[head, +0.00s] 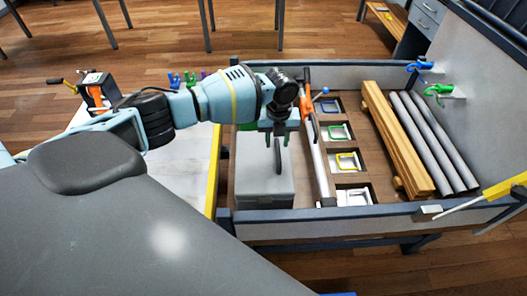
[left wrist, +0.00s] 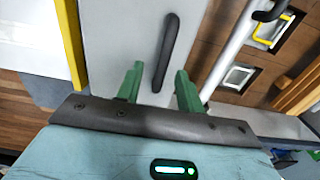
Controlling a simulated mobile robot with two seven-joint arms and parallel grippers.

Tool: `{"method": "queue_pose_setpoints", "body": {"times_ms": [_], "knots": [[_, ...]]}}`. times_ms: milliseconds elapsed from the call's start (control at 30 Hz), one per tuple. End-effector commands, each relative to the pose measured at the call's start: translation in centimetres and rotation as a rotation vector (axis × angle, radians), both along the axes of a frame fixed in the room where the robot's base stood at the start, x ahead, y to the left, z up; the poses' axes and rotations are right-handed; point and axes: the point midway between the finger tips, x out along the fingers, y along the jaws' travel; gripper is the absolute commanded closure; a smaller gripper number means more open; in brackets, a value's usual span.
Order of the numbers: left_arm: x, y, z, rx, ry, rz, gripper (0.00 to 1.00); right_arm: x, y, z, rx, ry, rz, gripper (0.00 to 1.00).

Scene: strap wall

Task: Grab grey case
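The grey case (head: 262,187) stands in the left part of the walled bench, with a dark upright handle (head: 285,157) on its top. In the left wrist view the case's pale top (left wrist: 120,35) fills much of the upper picture, and its black handle (left wrist: 167,50) runs between the green fingers. My left gripper (head: 278,138) is over the case, pointing down. Its fingers (left wrist: 158,75) are apart, on either side of the handle's near end, with a gap showing to each side. Whether the tips are down level with the handle is hard to tell. My right gripper is not in view.
Right of the case are a row of compartments with coloured frames (head: 340,132), a wooden beam (head: 396,135) and grey pipes (head: 435,140). A grey rim (head: 350,213) runs along the bench's front. Blue and green clamps (head: 438,90) are on the right wall.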

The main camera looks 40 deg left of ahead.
Motion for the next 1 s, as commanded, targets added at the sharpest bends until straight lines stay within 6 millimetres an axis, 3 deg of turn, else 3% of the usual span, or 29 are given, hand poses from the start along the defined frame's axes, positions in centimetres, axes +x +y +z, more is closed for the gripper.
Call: {"method": "queue_pose_setpoints", "body": {"times_ms": [233,567,867,1000], "knots": [[0.1,-0.5,-3.5,0.0,0.004,0.001,0.63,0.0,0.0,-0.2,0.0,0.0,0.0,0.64],[0.1,-0.5,-4.2,-0.001,0.001,0.0,0.63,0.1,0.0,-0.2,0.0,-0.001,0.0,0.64],[0.1,-0.5,-4.1,0.0,0.001,0.0,0.99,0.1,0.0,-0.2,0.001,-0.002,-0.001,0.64],[0.1,-0.4,-4.1,0.0,0.001,0.001,1.0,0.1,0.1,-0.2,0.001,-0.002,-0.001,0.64]]}}
